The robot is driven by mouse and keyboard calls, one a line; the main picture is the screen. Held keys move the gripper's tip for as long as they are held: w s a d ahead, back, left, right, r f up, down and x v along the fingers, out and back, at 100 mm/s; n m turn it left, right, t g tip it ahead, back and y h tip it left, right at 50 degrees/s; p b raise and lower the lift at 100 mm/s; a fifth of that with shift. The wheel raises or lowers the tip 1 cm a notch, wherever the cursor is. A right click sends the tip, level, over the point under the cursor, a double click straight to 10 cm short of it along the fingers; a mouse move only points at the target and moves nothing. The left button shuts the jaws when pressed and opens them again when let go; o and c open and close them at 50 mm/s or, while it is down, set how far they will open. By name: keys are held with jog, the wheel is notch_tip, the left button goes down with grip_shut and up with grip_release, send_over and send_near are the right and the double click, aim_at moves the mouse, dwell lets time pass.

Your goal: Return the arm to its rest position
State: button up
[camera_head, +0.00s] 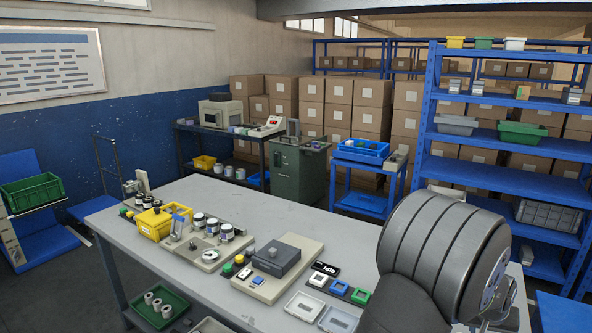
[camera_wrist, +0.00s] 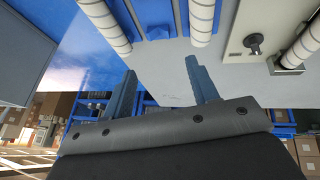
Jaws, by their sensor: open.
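My gripper (camera_wrist: 163,90) shows in the wrist view with its two blue-grey fingers spread well apart. Nothing is between them; a plain light surface lies behind the gap. In the head view my arm's large grey rounded link fills the lower right, over the right end of the grey worktable (camera_head: 330,222). My gripper cannot be made out in the head view. I see no object held.
The table carries a yellow bin (camera_head: 153,224), several dark-and-white jars, a beige device (camera_head: 277,262) and white trays (camera_head: 304,306). A blue shelf rack (camera_head: 478,137) stands behind my arm. In the wrist view, white ribbed cylinders (camera_wrist: 201,20) and a knobbed panel (camera_wrist: 250,30) appear at the top.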

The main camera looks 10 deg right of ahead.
jog(key=s+d+r+g+h, duration=0.1)
jog(key=s, duration=1.1)
jog(key=shift+d, duration=0.2)
jog(key=shift+o, duration=0.3)
jog(key=shift+s+r, duration=0.1)
jog(key=o, duration=1)
jog(key=shift+c, duration=0.2)
jog(key=w+a+r+n+y, duration=0.2)
jog(key=w+a+r+n, duration=0.3)
jog(key=w, duration=0.4)
jog(key=w+a+r+n+y, duration=0.2)
jog(key=w+a+n, duration=0.5)
jog(key=w, duration=0.2)
jog(key=w+a+r+n+y, duration=0.2)
jog(key=w+a+r+n, duration=0.2)
jog(key=w+a+n, duration=0.4)
jog(key=f, duration=0.3)
jog(key=d+f+m, duration=0.1)
jog(key=f, duration=0.2)
jog(key=w+f+m, duration=0.1)
jog(key=f, duration=0.3)
jog(key=shift+w+d+g, duration=0.1)
jog(key=shift+d+g, duration=0.2)
jog(key=shift+g, duration=0.1)
jog(key=shift+r, duration=0.15)
notch_tip(320, 180, up, 10)
